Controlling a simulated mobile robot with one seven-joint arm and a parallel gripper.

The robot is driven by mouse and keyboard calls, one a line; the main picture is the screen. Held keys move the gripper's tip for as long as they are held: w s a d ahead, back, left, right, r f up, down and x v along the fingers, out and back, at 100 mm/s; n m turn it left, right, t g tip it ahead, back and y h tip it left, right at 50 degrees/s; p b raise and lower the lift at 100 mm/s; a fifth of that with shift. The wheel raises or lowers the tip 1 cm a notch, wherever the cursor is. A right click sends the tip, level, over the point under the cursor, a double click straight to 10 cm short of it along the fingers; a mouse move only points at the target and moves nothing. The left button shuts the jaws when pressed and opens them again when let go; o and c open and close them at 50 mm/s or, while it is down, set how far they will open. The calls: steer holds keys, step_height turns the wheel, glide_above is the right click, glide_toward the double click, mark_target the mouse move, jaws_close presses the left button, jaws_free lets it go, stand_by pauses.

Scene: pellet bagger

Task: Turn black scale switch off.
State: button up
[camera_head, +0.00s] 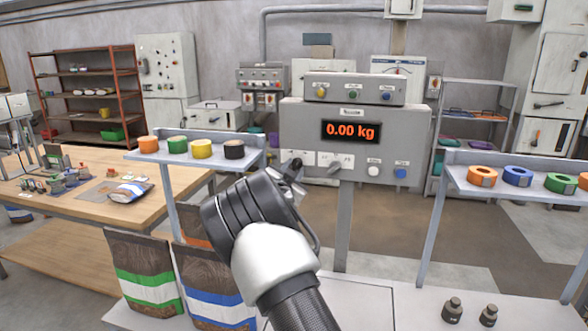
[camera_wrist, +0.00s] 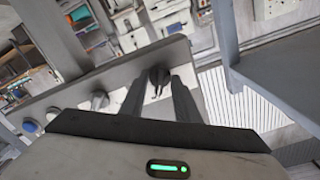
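The grey scale panel (camera_head: 300,125) shows 0.00 kg in red on its display (camera_head: 351,131). The black scale switch (camera_wrist: 158,76) is a dark round knob with a narrow grip, near the panel's end in the wrist view. In the head view it is mostly hidden behind my gripper (camera_head: 292,170), at the panel's lower left. In the wrist view my gripper (camera_wrist: 158,92) has its two fingers apart, one on each side of the switch; I cannot tell whether they touch it. A grey knob (camera_head: 335,167) sits beside it, also in the wrist view (camera_wrist: 99,99).
A white button (camera_head: 374,171) and a blue button (camera_head: 401,173) are at the panel's lower right. A shelf with several tape rolls (camera_head: 201,149) stands close to my gripper's left. Another tape shelf (camera_head: 500,187) is at the right. Filled bags (camera_head: 145,279) stand below.

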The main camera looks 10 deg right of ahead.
steer(key=shift+c, duration=0.2)
jaws_close()
steer(key=shift+n, duration=0.3)
steer(key=n+p, duration=0.1)
steer(key=n, duration=0.4)
steer(key=shift+r+p, duration=0.1)
steer(key=shift+p, duration=0.2)
steer(key=n+p, duration=0.1)
steer(key=n, duration=0.5)
steer(key=shift+n+p, duration=0.3)
steer(key=shift+o, duration=0.2)
jaws_free()
